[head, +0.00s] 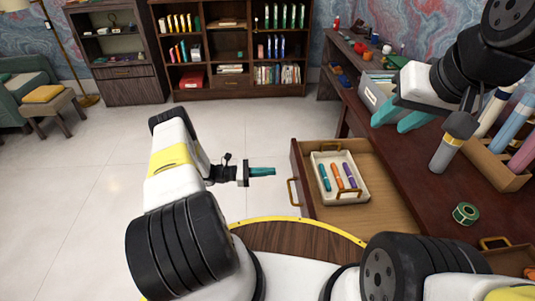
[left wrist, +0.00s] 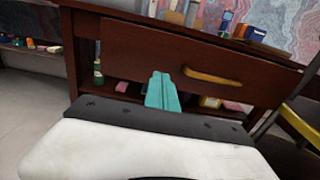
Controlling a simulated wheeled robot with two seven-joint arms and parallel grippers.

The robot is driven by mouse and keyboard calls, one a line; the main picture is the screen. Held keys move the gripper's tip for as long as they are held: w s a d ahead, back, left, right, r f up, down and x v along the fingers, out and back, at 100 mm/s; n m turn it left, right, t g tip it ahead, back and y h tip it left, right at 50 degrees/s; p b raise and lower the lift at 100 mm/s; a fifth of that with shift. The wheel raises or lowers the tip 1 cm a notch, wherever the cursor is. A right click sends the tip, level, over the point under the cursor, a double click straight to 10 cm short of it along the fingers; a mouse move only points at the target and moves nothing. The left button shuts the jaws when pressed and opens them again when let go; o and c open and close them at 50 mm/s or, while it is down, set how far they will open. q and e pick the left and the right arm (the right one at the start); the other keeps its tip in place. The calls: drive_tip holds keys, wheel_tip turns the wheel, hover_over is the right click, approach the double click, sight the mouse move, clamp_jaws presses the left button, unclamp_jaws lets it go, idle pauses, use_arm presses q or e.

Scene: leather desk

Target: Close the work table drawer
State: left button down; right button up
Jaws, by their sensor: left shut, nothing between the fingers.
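The work table drawer (head: 385,195) is pulled out from the dark table (head: 420,170). Its front panel (head: 303,185) with a brass handle (head: 292,192) faces left. A white tray (head: 365,195) with several colored pens lies inside. In the left wrist view, a dark drawer front with a brass handle (left wrist: 212,77) is ahead. My left gripper (head: 262,171) is shut and empty, left of the drawer front and apart from it. Its teal fingers also show in the left wrist view (left wrist: 161,92), left of the handle. My right gripper (head: 400,116) is open above the table.
On the table are a grey box (head: 376,95), rolled tubes in a wooden holder (head: 495,165) and a green tape roll (head: 466,213). Another handle (head: 495,243) shows at the lower right. The floor (head: 230,125) left of the drawer is clear.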

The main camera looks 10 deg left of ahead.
sight(295, 170)
use_arm(q)
drive_tip(key=x, duration=0.7)
drive_tip(key=shift+d, duration=0.15)
drive_tip(key=shift+d, duration=0.1)
